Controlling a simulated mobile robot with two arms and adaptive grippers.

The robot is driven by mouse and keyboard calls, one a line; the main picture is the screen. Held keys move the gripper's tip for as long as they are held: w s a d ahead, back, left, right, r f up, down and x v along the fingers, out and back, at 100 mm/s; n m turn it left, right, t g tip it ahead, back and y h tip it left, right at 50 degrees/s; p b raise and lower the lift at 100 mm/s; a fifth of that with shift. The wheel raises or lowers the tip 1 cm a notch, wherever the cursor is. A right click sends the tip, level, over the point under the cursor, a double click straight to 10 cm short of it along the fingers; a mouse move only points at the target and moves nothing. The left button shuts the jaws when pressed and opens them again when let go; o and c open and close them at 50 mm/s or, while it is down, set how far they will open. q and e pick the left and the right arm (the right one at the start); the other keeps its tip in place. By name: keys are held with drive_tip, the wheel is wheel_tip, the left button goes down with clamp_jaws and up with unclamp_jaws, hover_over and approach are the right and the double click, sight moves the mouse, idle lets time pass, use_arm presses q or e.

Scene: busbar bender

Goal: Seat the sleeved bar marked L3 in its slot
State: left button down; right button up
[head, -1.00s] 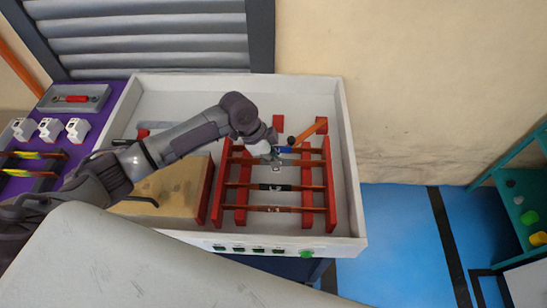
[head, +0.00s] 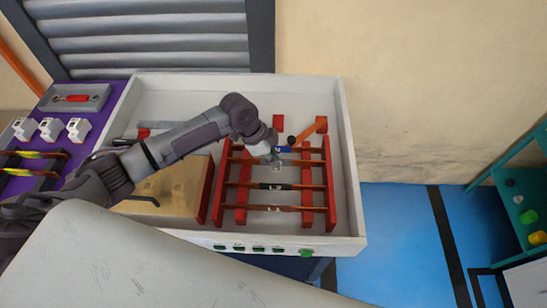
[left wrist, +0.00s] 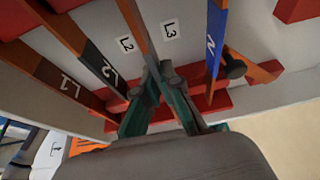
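The L3 bar, with a grey sleeve (left wrist: 138,28), runs between the teal fingertips of my left gripper (left wrist: 162,78) in the left wrist view. The gripper appears shut on it; its own marking is hidden. In the head view my left gripper (head: 274,158) is over the red supports, and the L3 bar (head: 312,163) lies across them in line with the others. I cannot tell whether it is fully down in its slot. A white L3 label (left wrist: 170,29) is on the tray floor beside it. My right gripper is not in view.
The blue-sleeved N bar (left wrist: 213,40) lies close on one side, with a black knob (left wrist: 235,68) beyond it. The L2 bar (left wrist: 105,68) and L1 bar (left wrist: 62,82) lie on the other side. White tray walls (head: 350,185) surround the red supports (head: 330,185).

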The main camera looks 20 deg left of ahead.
use_arm(q)
drive_tip(key=shift+f+b, duration=0.5)
drive_tip(key=shift+f, duration=0.65)
drive_tip(key=c, duration=1.2)
unclamp_jaws()
drive_tip(key=shift+c, duration=0.2)
drive_tip(key=shift+f, duration=0.1)
drive_tip(key=v, duration=1.2)
